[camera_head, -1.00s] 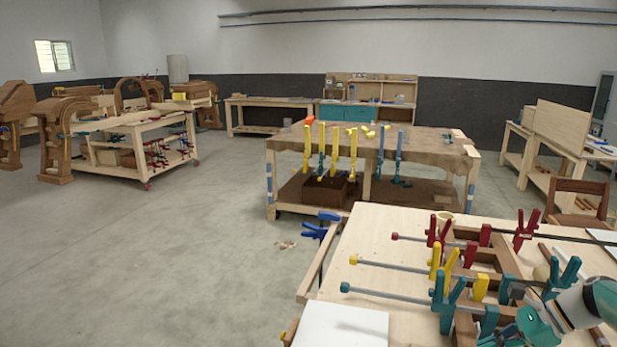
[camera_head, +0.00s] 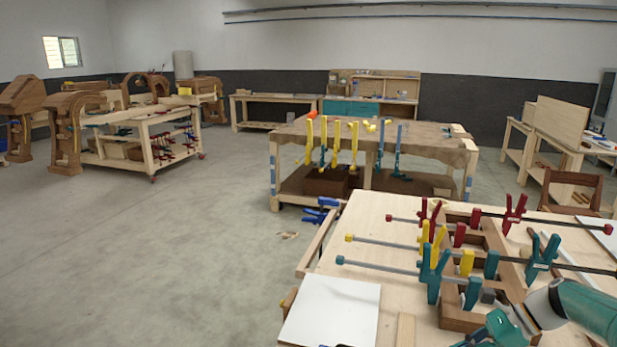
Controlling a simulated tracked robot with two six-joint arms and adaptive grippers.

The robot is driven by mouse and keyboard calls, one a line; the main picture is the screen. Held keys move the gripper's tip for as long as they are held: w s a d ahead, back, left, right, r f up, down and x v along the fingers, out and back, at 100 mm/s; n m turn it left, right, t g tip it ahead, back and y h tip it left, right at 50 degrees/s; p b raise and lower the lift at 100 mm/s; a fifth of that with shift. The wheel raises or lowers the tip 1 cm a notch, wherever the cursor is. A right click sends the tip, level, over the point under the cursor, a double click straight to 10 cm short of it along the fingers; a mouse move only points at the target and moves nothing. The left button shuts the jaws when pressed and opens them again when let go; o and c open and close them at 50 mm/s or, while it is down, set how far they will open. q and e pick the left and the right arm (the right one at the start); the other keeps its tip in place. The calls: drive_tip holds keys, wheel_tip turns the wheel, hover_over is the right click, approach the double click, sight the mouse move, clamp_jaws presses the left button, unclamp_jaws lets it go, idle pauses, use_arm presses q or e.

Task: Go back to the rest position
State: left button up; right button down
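My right arm (camera_head: 588,309), teal and light grey, comes in at the lower right above the front workbench. Its end, with my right gripper (camera_head: 492,332), reaches the bottom edge of the view beside the clamped chair frame. The fingers are not clear enough to show whether they are open or shut. Nothing held can be made out. My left gripper is not in view. The brown wooden chair frame (camera_head: 460,318) lies on the workbench (camera_head: 385,222), with red, yellow and teal bar clamps (camera_head: 378,266) across it.
A white board (camera_head: 330,312) lies at the workbench's front left corner. A brown chair (camera_head: 570,190) stands behind its right side. A second workbench (camera_head: 300,135) with hanging clamps stands beyond. The concrete floor (camera_head: 190,240) is clear at left.

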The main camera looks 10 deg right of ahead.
drive_tip(key=s+a+f+n+g+b, duration=0.3)
drive_tip(key=s+a+f, duration=0.1)
drive_tip(key=a+f, duration=0.7)
drive_tip(key=s+a+f+n+g+b, duration=0.2)
drive_tip(key=s+a+f+g, duration=0.15)
drive_tip(key=a+f, duration=0.75)
drive_tip(key=s+a+f+n+h+b, duration=0.1)
drive_tip(key=s+a+f+n+h, duration=0.15)
drive_tip(key=s+f+n, duration=0.45)
drive_tip(key=s+a+f+n+h+b, duration=0.2)
drive_tip(key=s+a+f+n, duration=0.2)
drive_tip(key=s+f, duration=0.5)
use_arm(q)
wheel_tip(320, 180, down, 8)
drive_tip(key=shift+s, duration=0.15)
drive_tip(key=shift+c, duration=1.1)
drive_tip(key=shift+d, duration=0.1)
use_arm(e)
drive_tip(key=w+n+t, duration=0.2)
drive_tip(key=n, duration=0.1)
drive_tip(key=w+d+n+t, duration=0.1)
drive_tip(key=t, duration=0.1)
drive_tip(key=shift+w+r, duration=0.2)
drive_tip(key=shift+r, duration=0.2)
